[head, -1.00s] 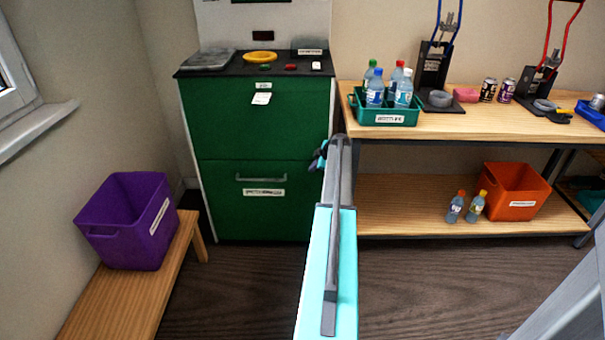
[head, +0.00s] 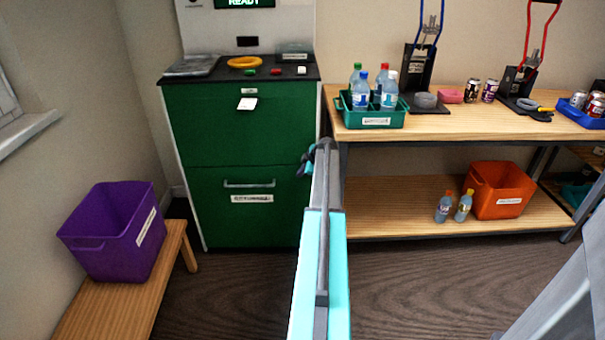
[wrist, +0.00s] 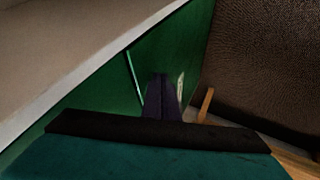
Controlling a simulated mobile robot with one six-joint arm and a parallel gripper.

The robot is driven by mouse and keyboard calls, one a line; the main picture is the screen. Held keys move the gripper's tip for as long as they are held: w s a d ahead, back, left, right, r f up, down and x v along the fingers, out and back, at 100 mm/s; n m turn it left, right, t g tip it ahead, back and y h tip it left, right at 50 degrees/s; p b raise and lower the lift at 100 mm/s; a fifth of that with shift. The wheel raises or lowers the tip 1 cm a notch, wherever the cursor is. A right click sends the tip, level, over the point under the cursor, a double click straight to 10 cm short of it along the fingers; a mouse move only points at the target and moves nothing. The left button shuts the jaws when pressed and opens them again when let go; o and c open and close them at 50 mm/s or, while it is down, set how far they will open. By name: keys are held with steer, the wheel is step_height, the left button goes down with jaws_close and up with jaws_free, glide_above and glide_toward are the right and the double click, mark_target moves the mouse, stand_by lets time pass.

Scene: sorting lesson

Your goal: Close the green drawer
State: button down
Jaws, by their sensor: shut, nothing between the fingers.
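The green drawer (head: 240,222) is the lower front of a green cabinet (head: 215,120). It has a grey bar handle and a white label. Its front looks level with the panel above, with no clear gap. In the wrist view, the green front (wrist: 100,95) fills the middle, with a thin pale line and a white label edge beside the fingers. My gripper (head: 306,160) is at the cabinet's right edge in the head view, partly behind my arm. In the wrist view its dark fingers (wrist: 162,95) are together and empty, close before the green front. Contact cannot be told.
A purple bin (head: 115,235) stands on a low wooden bench (head: 100,315) at left. At right, a wooden workbench (head: 450,125) holds a teal bottle crate (head: 375,119); an orange bin (head: 500,195) is on its lower shelf. Dark floor (head: 235,300) before the cabinet is clear.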

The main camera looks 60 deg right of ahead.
steer(key=s+a+f+v, duration=0.1)
steer(key=a+v, duration=0.1)
steer(key=v, duration=0.9)
steer(key=shift+s+a, duration=0.15)
steer(key=shift+s, duration=0.15)
steer(key=shift+w+r, duration=0.1)
